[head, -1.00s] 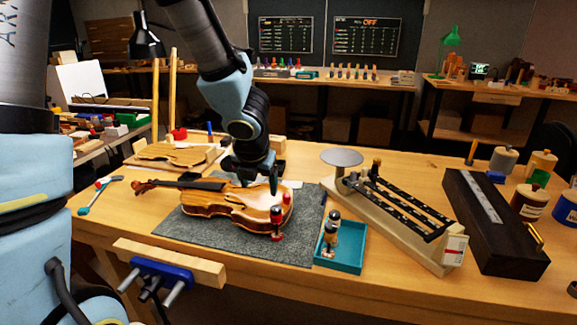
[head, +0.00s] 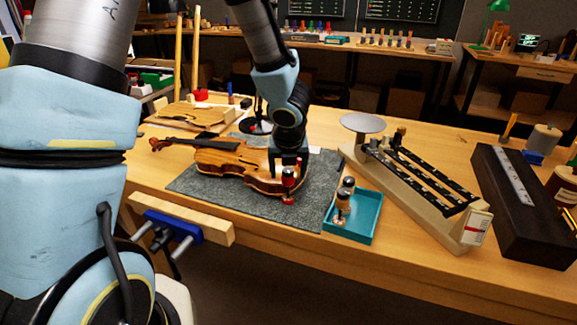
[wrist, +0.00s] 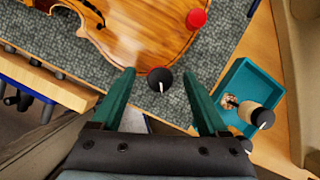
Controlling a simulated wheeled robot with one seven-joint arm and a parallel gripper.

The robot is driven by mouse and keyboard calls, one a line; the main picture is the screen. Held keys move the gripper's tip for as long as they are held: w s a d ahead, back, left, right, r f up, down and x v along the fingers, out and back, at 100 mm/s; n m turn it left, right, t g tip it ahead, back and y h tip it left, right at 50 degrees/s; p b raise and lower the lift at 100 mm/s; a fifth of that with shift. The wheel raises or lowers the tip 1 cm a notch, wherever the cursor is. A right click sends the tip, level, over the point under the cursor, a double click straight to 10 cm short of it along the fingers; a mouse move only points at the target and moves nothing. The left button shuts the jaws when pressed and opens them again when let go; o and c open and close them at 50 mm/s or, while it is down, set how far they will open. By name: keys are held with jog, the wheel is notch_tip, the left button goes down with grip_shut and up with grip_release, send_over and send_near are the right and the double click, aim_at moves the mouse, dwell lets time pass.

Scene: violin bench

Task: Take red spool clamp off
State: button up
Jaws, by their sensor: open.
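The violin (head: 235,160) lies on a grey mat. A red spool clamp (head: 288,182) stands upright at its near right edge; in the wrist view its dark knob with a red rim (wrist: 159,79) shows between my green fingers. A second clamp with a red top (wrist: 196,18) shows farther along the edge in the wrist view; my gripper seems to hide it in the head view. My gripper (head: 290,170) is open above the violin's right end, fingers on either side of the nearer clamp. I cannot tell whether they touch it.
A teal tray (head: 362,231) right of the mat (wrist: 225,50) holds clamps with dark and pale ends. A balance scale (head: 410,195) and dark box (head: 515,215) stand farther right. A wooden vise (head: 200,222) is on the bench's front edge.

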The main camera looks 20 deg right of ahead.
jog(key=shift+w+f, duration=0.15)
jog(key=shift+f, duration=0.3)
grip_shut()
dwell(0.9)
dwell(0.3)
